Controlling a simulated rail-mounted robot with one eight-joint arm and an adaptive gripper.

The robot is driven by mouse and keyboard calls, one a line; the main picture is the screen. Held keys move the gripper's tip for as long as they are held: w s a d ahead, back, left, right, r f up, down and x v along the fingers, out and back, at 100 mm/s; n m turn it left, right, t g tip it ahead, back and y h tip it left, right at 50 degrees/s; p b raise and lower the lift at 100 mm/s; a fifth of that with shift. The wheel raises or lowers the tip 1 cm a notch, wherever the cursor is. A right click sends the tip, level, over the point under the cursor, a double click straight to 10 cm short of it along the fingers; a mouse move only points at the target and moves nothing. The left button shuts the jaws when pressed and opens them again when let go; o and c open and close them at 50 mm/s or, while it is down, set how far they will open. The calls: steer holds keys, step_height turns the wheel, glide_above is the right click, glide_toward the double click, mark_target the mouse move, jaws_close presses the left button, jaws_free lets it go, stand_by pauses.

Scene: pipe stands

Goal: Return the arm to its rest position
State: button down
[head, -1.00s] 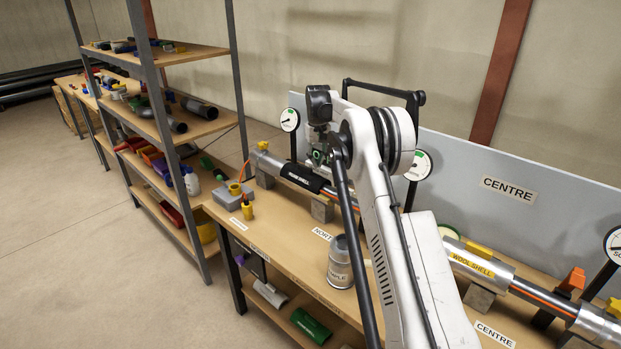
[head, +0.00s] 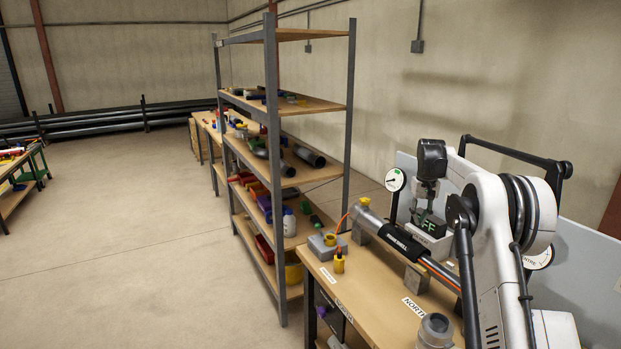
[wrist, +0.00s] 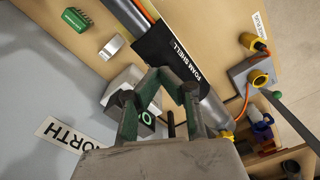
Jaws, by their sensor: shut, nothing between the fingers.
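My arm reaches over the workbench (head: 375,290) at the right of the head view, bent at the elbow with the hand hanging down. My gripper (head: 424,212) is above the back of the bench, behind the pipe with the black foam shell (head: 402,244). In the wrist view my gripper (wrist: 163,75) has its green-grey fingers drawn together, with nothing held. The foam shell (wrist: 170,55) lies beyond the fingertips there. A white box with a green display (head: 432,230) stands just below the gripper, partly hidden by it; I cannot tell whether they touch.
A pressure gauge (head: 396,180) stands left of the gripper, and a grey backboard (head: 585,265) is behind the arm. A grey can (head: 435,331) stands at the bench front. A tall shelf (head: 285,105) is left of the bench. Open floor (head: 130,250) lies further left.

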steer(key=s+a+r+t+b, duration=0.2)
steer(key=s+a+r, duration=0.55)
steer(key=s, duration=0.35)
steer(key=s+a+r+t+b, duration=0.1)
steer(key=s+a+r, duration=0.65)
steer(key=s, duration=0.35)
steer(key=s+a+f+n+t+b, duration=0.1)
steer(key=s+a, duration=0.2)
steer(key=s, duration=0.5)
steer(key=s+a+f+t+b, duration=0.1)
steer(key=s+a, duration=0.2)
steer(key=s, duration=0.5)
steer(key=s+a+f+t+b, duration=0.1)
steer(key=s+a+f+t, duration=0.1)
steer(key=s+f, duration=0.8)
steer(key=s, duration=0.4)
steer(key=shift+a+f+b, duration=0.15)
steer(key=shift+a+b, duration=0.2)
steer(key=shift+b, duration=0.05)
